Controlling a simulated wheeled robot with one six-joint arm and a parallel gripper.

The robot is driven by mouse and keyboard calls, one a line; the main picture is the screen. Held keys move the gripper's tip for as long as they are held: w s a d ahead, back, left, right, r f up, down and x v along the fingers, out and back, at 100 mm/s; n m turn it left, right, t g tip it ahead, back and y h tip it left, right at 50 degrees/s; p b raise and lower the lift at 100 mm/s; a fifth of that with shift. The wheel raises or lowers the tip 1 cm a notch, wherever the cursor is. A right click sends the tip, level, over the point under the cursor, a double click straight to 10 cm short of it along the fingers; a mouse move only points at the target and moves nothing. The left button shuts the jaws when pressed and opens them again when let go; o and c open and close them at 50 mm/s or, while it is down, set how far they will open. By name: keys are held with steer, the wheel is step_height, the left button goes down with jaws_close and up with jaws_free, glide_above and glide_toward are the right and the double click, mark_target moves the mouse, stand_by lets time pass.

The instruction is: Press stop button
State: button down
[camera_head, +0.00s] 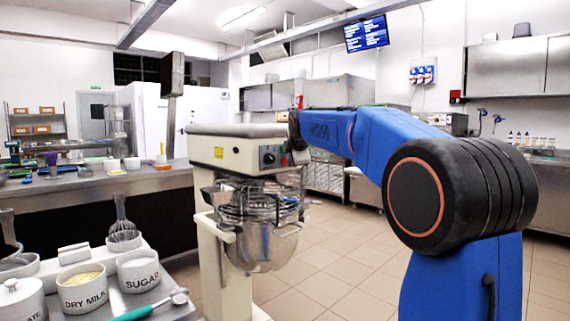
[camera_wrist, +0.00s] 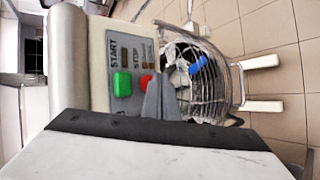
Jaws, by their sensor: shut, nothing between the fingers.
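The wrist view shows a grey control panel (camera_wrist: 128,52) on the mixer, labelled START and STOP, with a third label partly hidden. The green button (camera_wrist: 122,84) lines up with START. The red stop button (camera_wrist: 146,79) lines up with STOP and is partly covered by my fingers. My gripper (camera_wrist: 161,80) is shut and empty, its tips over or just right of the red button; I cannot tell whether they touch it. In the head view, the mixer (camera_head: 235,145) stands in the middle, and my arm's dark end is against the right side of its head.
The mixer's bowl with wire guard (camera_head: 262,215) hangs below the head and also shows in the wrist view (camera_wrist: 197,70). A counter with sugar (camera_head: 138,271) and dry milk (camera_head: 83,288) pots is at lower left. Tiled floor (camera_head: 345,255) lies open between the mixer and my arm.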

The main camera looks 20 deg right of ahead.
steer(key=shift+s, duration=0.15)
steer(key=s, duration=0.1)
steer(key=s+d, duration=0.1)
steer(key=s, duration=0.1)
steer(key=s+d, duration=0.1)
steer(key=shift+s, duration=0.2)
stand_by(0.5)
stand_by(0.6)
steer(key=s+a+f+m+g, duration=0.2)
steer(key=s+a+f+m, duration=0.2)
steer(key=s+f, duration=0.7)
steer(key=s+a+f+m+g+y, duration=0.1)
steer(key=s+f+m, duration=0.6)
steer(key=s, duration=1.5)
steer(key=s+a+f+m+g+y, duration=0.1)
steer(key=s+a+f+m+g, duration=0.2)
steer(key=s+f, duration=1.3)
steer(key=s+a+m, duration=0.1)
steer(key=a+m, duration=0.2)
steer(key=shift+s+a+f+g, duration=0.15)
steer(key=shift+s+a+g, duration=0.05)
steer(key=shift+a+g, duration=0.15)
